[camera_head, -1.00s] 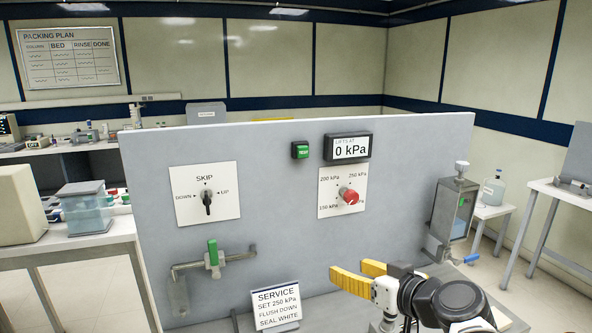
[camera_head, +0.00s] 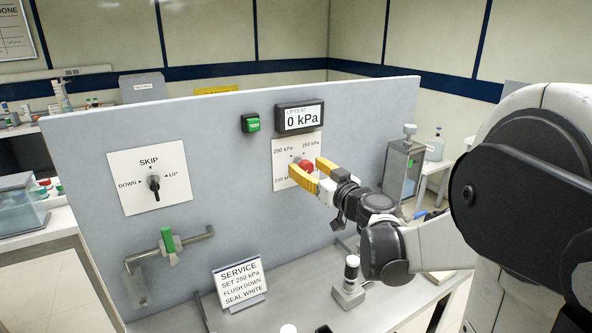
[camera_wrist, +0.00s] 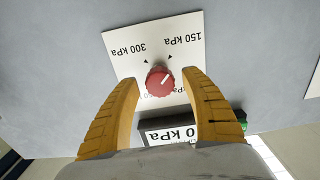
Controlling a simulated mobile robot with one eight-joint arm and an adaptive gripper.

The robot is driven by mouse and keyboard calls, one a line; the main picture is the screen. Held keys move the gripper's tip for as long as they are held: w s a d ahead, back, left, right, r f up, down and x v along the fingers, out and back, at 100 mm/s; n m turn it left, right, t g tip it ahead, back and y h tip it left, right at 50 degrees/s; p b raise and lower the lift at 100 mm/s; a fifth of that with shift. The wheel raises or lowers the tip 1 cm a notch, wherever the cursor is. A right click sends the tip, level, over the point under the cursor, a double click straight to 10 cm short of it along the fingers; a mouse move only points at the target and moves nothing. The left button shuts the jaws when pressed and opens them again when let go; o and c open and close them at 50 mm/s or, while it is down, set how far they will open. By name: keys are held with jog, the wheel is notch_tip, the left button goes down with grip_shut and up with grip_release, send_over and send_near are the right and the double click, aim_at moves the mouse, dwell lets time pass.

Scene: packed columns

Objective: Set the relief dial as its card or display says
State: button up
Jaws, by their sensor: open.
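The relief dial is a red round knob (camera_head: 305,165) on a white plate (camera_head: 283,150) with kPa labels. In the wrist view the knob (camera_wrist: 160,81) shows a pale line toward the upper right, on the 150 kPa side; that view is upside down. The display (camera_head: 300,117) above reads "LIFTS AT 0 kPa". The service card (camera_head: 240,280) reads "SET 250 kPa, FLUSH DOWN, SEAL WHITE". My gripper (camera_head: 306,172) is open, its yellow fingers either side of the knob, with gaps to it in the wrist view (camera_wrist: 161,78). The fingers hide part of the plate in the head view.
A green test button (camera_head: 251,122) sits left of the display. A black selector (camera_head: 154,187), marked SKIP, DOWN and UP, and a green-handled valve (camera_head: 169,243) are further left.

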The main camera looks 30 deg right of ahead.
jog(key=shift+w, duration=0.35)
jog(key=c, duration=1.2)
